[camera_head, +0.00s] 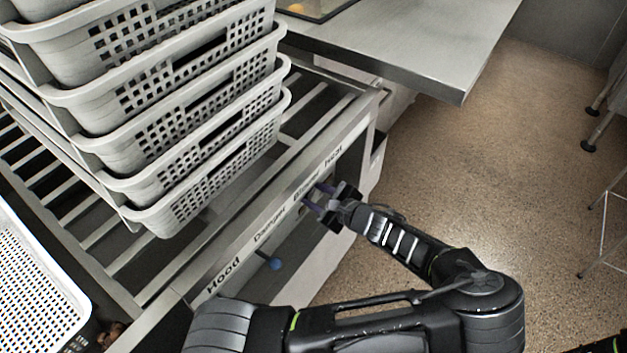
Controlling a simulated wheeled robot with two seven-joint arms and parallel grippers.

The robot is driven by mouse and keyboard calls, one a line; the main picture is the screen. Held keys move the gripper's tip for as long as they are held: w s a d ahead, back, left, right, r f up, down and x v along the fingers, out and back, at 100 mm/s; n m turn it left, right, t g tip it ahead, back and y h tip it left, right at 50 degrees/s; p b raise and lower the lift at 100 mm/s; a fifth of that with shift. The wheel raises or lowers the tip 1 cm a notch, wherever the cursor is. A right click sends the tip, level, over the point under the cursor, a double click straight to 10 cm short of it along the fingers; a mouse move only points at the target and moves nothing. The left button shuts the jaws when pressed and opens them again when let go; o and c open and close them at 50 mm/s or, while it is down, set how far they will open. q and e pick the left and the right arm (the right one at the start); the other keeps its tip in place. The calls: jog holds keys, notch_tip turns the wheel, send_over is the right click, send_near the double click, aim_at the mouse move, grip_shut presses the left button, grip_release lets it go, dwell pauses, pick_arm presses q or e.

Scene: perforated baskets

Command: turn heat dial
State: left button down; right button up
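A grey metal front panel (235,257) carries the labels Hood, Damper, Blower and Heat, running from lower left to upper right. My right gripper is out of view.
Grey perforated baskets (210,193) are stacked on the slatted rack behind the panel. A white perforated tray (62,270) is at lower left. A blue knob (275,264) sits below Damper. A steel table (440,75) is at the top. Open floor (480,180) lies right.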

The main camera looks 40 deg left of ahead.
pick_arm(q)
jog(key=m+p, duration=0.1)
jog(key=g+p, duration=0.1)
jog(key=p, duration=0.1)
jog(key=shift+w+r+m+g, duration=0.2)
jog(key=shift+r+m+g, duration=0.1)
jog(key=shift+r+m, duration=0.1)
jog(key=shift+w+f+m+g+p, duration=0.15)
jog(key=shift+f+m+g+p, duration=0.05)
jog(key=shift+m+g+p, duration=0.55)
jog(key=shift+w+f+m+g, duration=0.15)
jog(key=shift+m+g, duration=0.6)
jog(key=shift+m, duration=0.1)
jog(key=shift+w+m+g+b, duration=0.1)
jog(key=shift+m+g+b, duration=0.5)
jog(key=shift+m+g, duration=0.25)
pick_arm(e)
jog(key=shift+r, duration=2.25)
pick_arm(q)
jog(key=c, duration=0.9)
grip_release()
